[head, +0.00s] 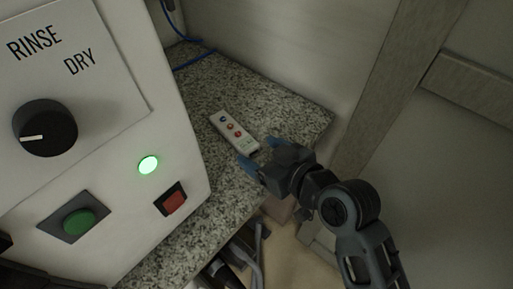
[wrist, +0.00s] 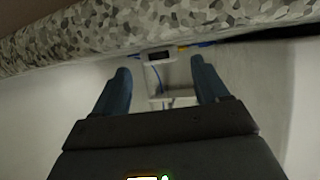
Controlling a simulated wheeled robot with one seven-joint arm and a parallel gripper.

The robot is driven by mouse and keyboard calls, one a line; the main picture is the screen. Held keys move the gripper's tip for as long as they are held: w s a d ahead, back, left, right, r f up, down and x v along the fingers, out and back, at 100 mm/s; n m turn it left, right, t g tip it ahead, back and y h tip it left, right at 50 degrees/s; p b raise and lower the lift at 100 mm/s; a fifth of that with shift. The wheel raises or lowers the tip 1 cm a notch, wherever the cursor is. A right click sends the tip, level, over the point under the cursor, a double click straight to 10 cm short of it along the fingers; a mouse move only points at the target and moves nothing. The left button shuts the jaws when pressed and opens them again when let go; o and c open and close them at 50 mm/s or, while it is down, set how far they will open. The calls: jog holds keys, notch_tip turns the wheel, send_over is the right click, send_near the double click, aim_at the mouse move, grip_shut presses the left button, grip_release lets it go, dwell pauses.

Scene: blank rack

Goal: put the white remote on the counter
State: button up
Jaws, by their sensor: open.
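The white remote (head: 232,130) has several coloured buttons and a dark near end. In the head view it lies flat on the grey speckled counter (head: 285,105), right of the white machine. My gripper (head: 255,152) is at the remote's near end, close to the counter's edge. Its blue fingers (wrist: 160,78) are spread apart in the wrist view. Between and beyond them is a small pale shape with a dark window, which I cannot surely tell is the remote. Whether a finger touches the remote is unclear. The counter's speckled edge (wrist: 120,28) crosses the top of the wrist view.
The white machine (head: 165,120) with a black knob (head: 45,130), a lit green lamp and green and red buttons stands at the left. A blue cable (head: 192,62) lies at the back of the counter. Hoses (head: 250,250) show below the counter. A wall bounds the right.

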jog(key=v, duration=0.9)
jog(key=shift+s+d+r, duration=0.2)
jog(key=shift+s+r, duration=0.05)
jog(key=shift+s, duration=0.05)
jog(key=s+d+f+m+t+h, duration=0.1)
jog(key=s+d+f+m+h, duration=0.15)
jog(key=s+d, duration=0.4)
jog(key=s+d+f+m+t+h, duration=0.2)
jog(key=s+d+h, duration=0.1)
jog(key=s+d, duration=0.3)
jog(key=s+d+r+m+h, duration=0.1)
jog(key=s+r+m+h, duration=0.1)
jog(key=s, duration=0.6)
jog(key=s+d+r+m+t+h, duration=0.1)
jog(key=s+r, duration=0.3)
jog(key=s, duration=0.4)
jog(key=shift+d+r+m+t+h, duration=0.25)
jog(key=shift+d+m+t+h, duration=0.15)
jog(key=shift+d, duration=0.3)
jog(key=shift+c, duration=0.4)
